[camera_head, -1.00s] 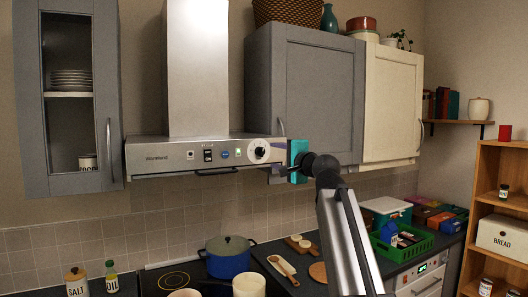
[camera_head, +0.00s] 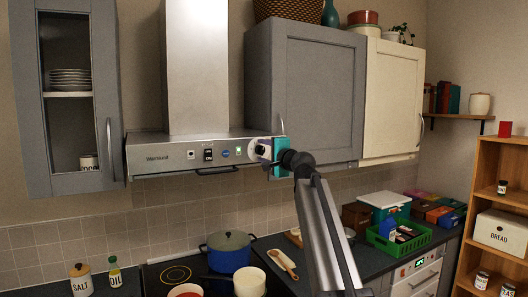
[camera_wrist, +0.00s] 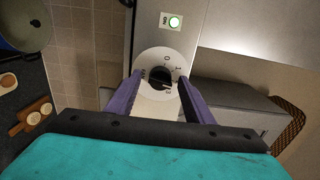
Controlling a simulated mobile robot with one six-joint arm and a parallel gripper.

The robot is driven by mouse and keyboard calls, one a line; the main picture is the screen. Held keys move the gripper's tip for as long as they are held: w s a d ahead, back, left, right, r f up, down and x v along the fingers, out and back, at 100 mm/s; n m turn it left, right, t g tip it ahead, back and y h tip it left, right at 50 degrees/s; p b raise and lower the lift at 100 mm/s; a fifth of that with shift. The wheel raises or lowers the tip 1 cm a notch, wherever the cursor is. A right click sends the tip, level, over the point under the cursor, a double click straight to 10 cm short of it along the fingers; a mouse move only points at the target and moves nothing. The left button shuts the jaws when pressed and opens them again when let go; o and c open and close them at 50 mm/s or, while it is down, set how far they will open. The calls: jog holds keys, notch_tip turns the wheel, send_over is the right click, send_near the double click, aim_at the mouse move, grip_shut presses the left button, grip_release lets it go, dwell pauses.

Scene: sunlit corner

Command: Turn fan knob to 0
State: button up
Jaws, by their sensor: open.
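The fan knob (camera_head: 261,149) is a dark knob on a white dial at the right end of the range hood's front panel (camera_head: 150,155). In the wrist view, the knob (camera_wrist: 158,77) shows between my two purple fingers, with the dial marks 0, 1 and 3 readable around it. I cannot tell for certain which mark its pointer faces. My gripper (camera_wrist: 159,80) is open, with one finger on each side of the knob. I cannot tell whether either finger touches it. In the head view, my gripper (camera_head: 267,151) partly covers the dial.
A lit green ON button (camera_wrist: 174,21) sits beside the dial. A grey cabinet (camera_head: 315,95) hangs to the right of the hood, close to my gripper. Below, a blue pot (camera_head: 229,256) stands on the hob. The space under the hood is open.

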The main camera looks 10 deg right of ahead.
jog(key=c, duration=1)
